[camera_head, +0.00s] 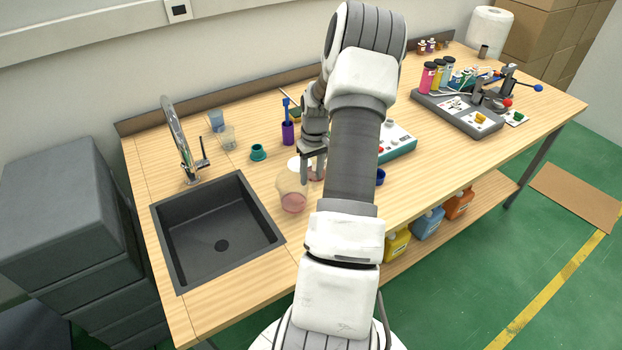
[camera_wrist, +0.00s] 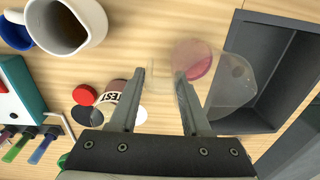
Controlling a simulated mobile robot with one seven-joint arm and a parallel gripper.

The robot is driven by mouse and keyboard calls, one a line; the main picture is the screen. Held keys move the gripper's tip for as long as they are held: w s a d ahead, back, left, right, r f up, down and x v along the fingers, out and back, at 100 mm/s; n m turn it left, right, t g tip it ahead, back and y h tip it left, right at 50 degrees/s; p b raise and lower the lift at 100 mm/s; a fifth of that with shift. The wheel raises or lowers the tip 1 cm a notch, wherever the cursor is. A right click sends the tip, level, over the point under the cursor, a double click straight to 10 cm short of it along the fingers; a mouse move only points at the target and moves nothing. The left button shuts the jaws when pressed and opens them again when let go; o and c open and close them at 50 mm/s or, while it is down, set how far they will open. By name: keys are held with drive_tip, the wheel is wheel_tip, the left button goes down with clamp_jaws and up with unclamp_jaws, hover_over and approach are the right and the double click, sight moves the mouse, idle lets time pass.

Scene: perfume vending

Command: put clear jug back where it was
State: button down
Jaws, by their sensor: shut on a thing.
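The clear jug (camera_head: 292,192), with a little pink liquid in its bottom, is just right of the sink in the head view. In the wrist view the jug (camera_wrist: 232,82) is tilted in the picture and lies mostly beyond the right finger. My gripper (camera_head: 313,165) is at the jug's right side, shut on what seems to be its handle. In the wrist view my gripper (camera_wrist: 158,100) has its fingers apart with faint clear material between them. Whether the jug touches the table is hard to tell.
The dark sink (camera_head: 218,235) is left of the jug. A teal cup (camera_head: 258,152) and purple holder (camera_head: 288,133) stand behind. A white mug (camera_wrist: 75,30), red cap (camera_wrist: 84,95) and a "TEST" labelled jar (camera_wrist: 108,95) lie near my gripper. My arm hides part of the table.

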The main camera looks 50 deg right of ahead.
drive_tip(key=shift+f, duration=1)
drive_tip(key=shift+f, duration=0.25)
drive_tip(key=shift+c, duration=1.8)
unclamp_jaws()
drive_tip(key=shift+r, duration=0.1)
drive_tip(key=shift+r, duration=0.1)
drive_tip(key=r, duration=1.2)
drive_tip(key=shift+s+d+b, duration=0.15)
drive_tip(key=shift+d+b, duration=0.15)
drive_tip(key=shift+d, duration=0.05)
